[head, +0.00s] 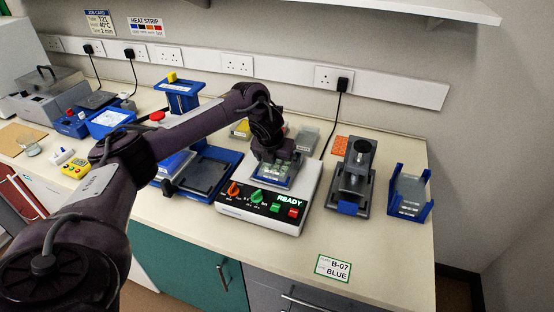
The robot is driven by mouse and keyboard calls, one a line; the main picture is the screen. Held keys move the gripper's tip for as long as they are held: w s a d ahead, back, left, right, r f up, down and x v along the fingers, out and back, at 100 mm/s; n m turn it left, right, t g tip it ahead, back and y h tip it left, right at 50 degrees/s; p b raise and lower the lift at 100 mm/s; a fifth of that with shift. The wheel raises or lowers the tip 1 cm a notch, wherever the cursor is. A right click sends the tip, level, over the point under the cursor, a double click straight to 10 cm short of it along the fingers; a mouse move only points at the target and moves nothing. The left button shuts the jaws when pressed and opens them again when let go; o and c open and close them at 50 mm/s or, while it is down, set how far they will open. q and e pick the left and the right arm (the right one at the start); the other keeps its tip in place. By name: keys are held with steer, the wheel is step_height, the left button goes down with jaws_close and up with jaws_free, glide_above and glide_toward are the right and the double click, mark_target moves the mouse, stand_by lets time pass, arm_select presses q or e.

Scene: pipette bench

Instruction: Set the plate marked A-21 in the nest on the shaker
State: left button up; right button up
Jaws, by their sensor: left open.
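The shaker (262,214) is a white box on the bench with knobs, coloured buttons and a lit READY display. Its nest (272,184) is a blue-edged seat on top. A clear plate (284,171) with wells is at the nest, partly hidden by my left gripper; I cannot read a marking on it or tell whether it is fully seated. My left gripper (275,160) points down over the plate, open, with its fingers close about it. My right gripper is not in view.
A dark press-like device (352,178) and a blue rack with clear plates (409,192) stand to the right. A blue-framed device (205,176) stands left of the shaker. A card reading B-07 BLUE (333,268) lies in front.

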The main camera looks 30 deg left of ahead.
mark_target(275, 171)
arm_select(q)
steer(key=shift+r, duration=0.5)
steer(key=b+v, duration=0.1)
steer(key=v, duration=0.4)
steer(key=p+v, duration=0.3)
steer(key=v, duration=0.3)
steer(key=shift+s+r, duration=0.25)
steer(key=shift+s, duration=0.05)
steer(key=shift+d, duration=0.1)
